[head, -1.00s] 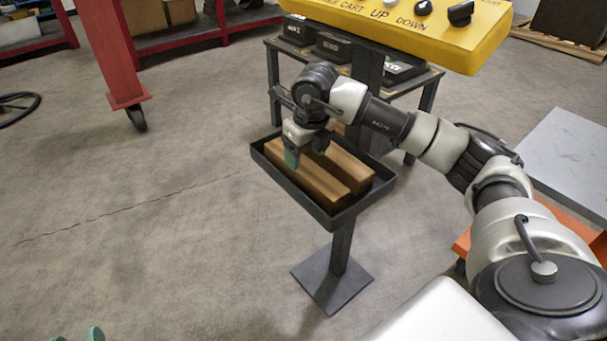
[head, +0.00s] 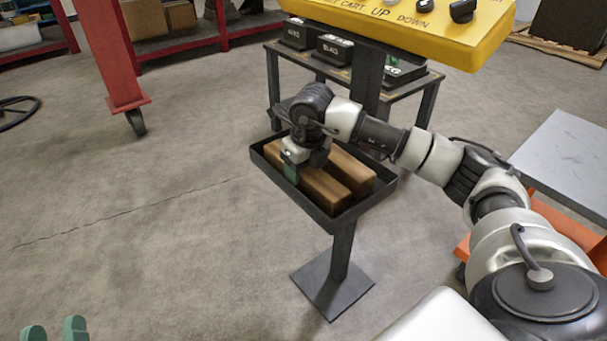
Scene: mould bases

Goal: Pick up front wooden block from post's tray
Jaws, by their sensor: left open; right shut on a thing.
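The post's tray (head: 345,221) is a dark, shallow rectangular tray on a post with a square foot. Two brown wooden blocks lie side by side in it. The front wooden block (head: 322,191) is nearer to me, and the rear block (head: 352,172) lies just behind it. My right gripper (head: 297,171) reaches down over the left end of the front block and is shut on it; the block still lies low in the tray. The far fingertip is hidden. My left gripper (head: 54,331) shows only its green fingertips at the bottom left edge, apart and empty.
A yellow control panel (head: 430,38) overhangs behind the tray. A dark bench (head: 436,82) with black weights stands behind it. A grey-topped cart (head: 565,160) is at the right. Open floor (head: 160,230) lies to the left.

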